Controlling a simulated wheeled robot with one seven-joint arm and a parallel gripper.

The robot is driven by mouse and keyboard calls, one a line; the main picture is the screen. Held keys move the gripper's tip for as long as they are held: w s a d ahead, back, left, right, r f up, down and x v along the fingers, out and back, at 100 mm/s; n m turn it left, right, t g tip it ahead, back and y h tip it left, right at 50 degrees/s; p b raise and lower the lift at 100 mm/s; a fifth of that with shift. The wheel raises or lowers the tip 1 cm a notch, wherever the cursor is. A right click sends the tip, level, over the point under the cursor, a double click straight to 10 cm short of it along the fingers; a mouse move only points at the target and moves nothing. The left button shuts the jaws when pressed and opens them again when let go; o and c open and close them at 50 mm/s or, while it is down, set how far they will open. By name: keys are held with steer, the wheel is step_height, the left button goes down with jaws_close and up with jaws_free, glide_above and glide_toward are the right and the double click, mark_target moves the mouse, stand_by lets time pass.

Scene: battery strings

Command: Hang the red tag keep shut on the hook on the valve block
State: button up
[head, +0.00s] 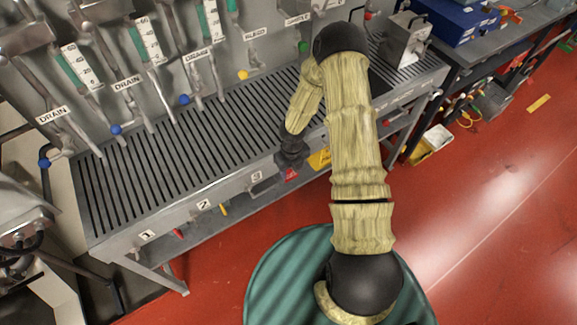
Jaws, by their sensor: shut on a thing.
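My gripper (289,163) hangs at the front edge of the slotted bench, in the middle of the view. A small red tag (291,174) shows right at its fingertips, and the gripper is shut on it. The tag's lettering is too small to read. A grey metal block with a fitting on top (404,40) stands on the bench's far right end and looks like the valve block. I cannot make out a hook on it. My arm stands between the gripper and this block and hides part of the bench.
A yellow tag (319,159) is on the bench front right of my gripper. The slotted bench (150,180) is mostly clear, with labelled drain pipes and blue-ended valves behind it. Blue boxes (455,20) stand on the table at far right. Red floor (480,200) is open at right.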

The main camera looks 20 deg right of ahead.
steer(key=shift+w+d+f, duration=0.15)
steer(key=shift+d+f, duration=0.1)
steer(key=shift+f, duration=0.25)
steer(key=shift+s+a+r, duration=0.1)
steer(key=shift+s+a, duration=0.15)
steer(key=shift+s, duration=0.2)
steer(key=shift+a+f, duration=0.1)
steer(key=shift+f, duration=0.15)
steer(key=o, duration=0.9)
steer(key=shift+r, duration=0.1)
steer(key=shift+o, duration=0.2)
steer(key=shift+f+b, duration=0.2)
steer(key=shift+b, duration=0.45)
step_height(320, 180, up, 18)
steer(key=p, duration=0.1)
steer(key=shift+a+f+p, duration=0.15)
steer(key=shift+a+p, duration=0.05)
steer(key=shift+p, duration=0.15)
